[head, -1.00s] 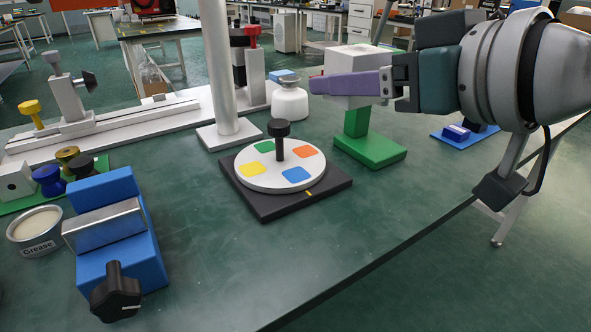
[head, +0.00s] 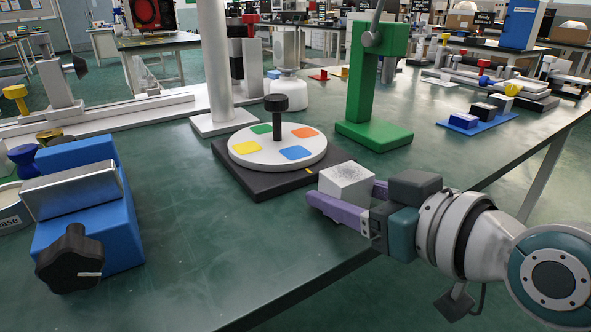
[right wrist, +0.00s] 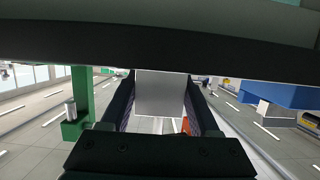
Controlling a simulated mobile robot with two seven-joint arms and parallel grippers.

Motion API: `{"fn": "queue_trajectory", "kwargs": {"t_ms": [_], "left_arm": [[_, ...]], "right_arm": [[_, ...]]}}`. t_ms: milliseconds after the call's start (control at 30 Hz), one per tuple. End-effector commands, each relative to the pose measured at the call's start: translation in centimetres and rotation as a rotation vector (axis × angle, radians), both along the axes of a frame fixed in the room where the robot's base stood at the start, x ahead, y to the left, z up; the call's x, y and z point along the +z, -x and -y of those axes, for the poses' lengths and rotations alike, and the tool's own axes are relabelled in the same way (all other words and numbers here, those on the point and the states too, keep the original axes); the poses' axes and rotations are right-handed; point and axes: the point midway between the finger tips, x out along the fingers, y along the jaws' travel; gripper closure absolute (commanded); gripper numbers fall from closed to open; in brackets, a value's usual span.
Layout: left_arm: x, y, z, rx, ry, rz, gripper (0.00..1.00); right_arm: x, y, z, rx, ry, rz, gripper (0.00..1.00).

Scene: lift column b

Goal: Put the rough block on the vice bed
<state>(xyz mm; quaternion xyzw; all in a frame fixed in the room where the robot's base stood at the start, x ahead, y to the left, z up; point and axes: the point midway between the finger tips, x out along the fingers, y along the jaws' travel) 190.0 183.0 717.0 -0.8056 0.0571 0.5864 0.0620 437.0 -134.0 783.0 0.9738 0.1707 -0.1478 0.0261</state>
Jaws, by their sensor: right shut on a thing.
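The rough block (head: 346,181) is a white-grey cube with a scuffed top. My right gripper (head: 348,201) is shut on it, with purple fingers on its sides, and holds it near the front edge of the green table. The block (right wrist: 160,92) also shows between the fingers in the right wrist view. The blue vice (head: 95,225) stands at the left in the head view, with a silver jaw plate (head: 74,190) and a black knob (head: 70,258) at its front. My left gripper is not in view.
A round indexing plate (head: 277,160) with coloured patches and a black handle lies on a dark base between vice and block. A green press stand (head: 375,135) stands behind the block. A white column (head: 216,70) rises at the back. The table front between is clear.

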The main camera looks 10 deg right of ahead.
Motion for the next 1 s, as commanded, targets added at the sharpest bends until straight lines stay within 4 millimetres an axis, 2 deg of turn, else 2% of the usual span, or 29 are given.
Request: {"fn": "queue_trajectory", "kwargs": {"t_ms": [333, 367, 600, 833, 967, 1000], "left_arm": [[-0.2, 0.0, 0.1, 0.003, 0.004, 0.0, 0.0], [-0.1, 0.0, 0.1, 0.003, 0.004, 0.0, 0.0], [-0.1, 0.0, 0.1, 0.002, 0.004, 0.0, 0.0], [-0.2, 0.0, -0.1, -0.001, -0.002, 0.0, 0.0], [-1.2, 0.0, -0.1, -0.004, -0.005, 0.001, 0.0], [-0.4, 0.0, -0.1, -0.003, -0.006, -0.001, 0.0]], "right_arm": [[-0.3, 0.0, 0.0, 0.0, 0.001, 0.001, 1.0], [-0.2, 0.0, 0.0, 0.0, 0.0, 0.0, 0.35], [-0.2, 0.0, 0.0, 0.0, 0.0, 0.001, 0.08], [-0.2, 0.0, 0.0, 0.0, 0.0, 0.001, 0.08], [-0.7, 0.0, 0.0, -0.001, -0.003, 0.002, 0.08], [0.0, 0.6, 0.3, 0.0, 0.002, -0.002, 0.08]]}}
